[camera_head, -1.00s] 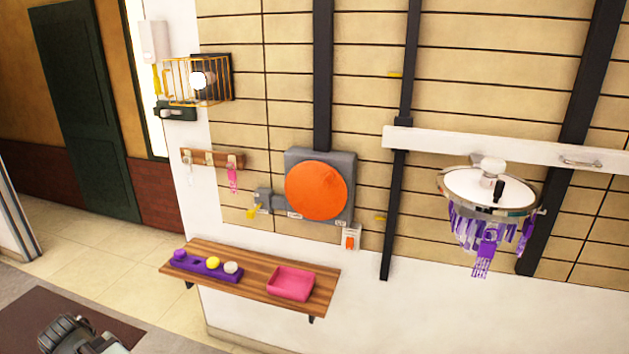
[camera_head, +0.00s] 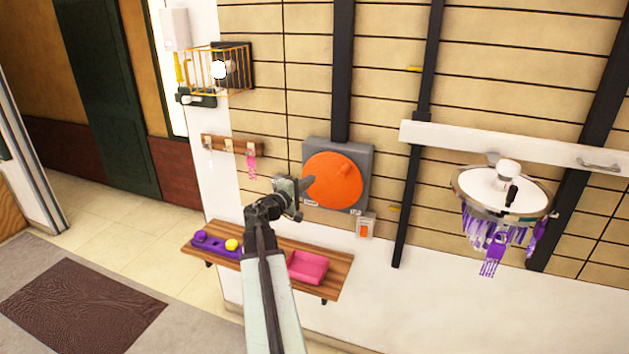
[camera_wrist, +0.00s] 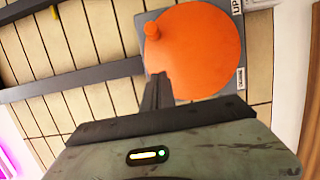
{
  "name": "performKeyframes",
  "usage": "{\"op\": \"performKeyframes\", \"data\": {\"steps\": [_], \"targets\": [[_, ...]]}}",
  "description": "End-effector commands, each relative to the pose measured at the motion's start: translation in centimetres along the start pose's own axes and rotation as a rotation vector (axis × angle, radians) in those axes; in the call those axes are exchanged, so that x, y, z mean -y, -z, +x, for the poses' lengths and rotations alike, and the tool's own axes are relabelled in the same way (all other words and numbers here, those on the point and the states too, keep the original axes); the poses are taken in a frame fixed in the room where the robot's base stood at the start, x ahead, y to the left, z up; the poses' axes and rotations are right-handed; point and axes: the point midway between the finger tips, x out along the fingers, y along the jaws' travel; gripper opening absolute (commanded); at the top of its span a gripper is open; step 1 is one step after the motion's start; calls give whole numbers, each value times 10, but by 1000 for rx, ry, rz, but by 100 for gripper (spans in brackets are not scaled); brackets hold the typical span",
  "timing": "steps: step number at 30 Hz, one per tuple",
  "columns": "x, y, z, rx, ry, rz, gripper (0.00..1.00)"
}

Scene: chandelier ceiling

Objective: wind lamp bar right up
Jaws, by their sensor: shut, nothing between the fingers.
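An orange winding disc (camera_head: 331,183) with a small orange knob (camera_wrist: 152,30) is set on a grey wall box (camera_head: 362,162). In the wrist view a label reading UP (camera_wrist: 237,7) sits beside the disc. My gripper (camera_head: 308,183) is shut and empty, at the disc's left edge in the head view. In the wrist view my fingertips (camera_wrist: 160,80) point at the disc, below the knob; I cannot tell whether they touch it. The white lamp bar (camera_head: 450,136) crosses the wall at right, with a purple-fringed round lamp (camera_head: 500,190) by it.
A wooden shelf (camera_head: 338,285) below bears a pink tray (camera_head: 308,268) and a purple holder (camera_head: 215,246). A hook rail (camera_head: 230,145) and a wire cage lamp (camera_head: 218,70) are at left. A small switch box (camera_head: 366,225) is below the disc.

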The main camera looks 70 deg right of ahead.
Motion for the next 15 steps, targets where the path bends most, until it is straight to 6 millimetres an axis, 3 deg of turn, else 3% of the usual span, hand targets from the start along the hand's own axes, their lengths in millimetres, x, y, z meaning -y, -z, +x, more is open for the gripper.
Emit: {"op": "performKeyframes", "data": {"steps": [3, 10, 15], "targets": [[0, 1, 30, 3, 1, 1, 0], [0, 1, 79, 3, 1, 1, 0], [0, -29, 81, 3, 1, 1, 0]]}}
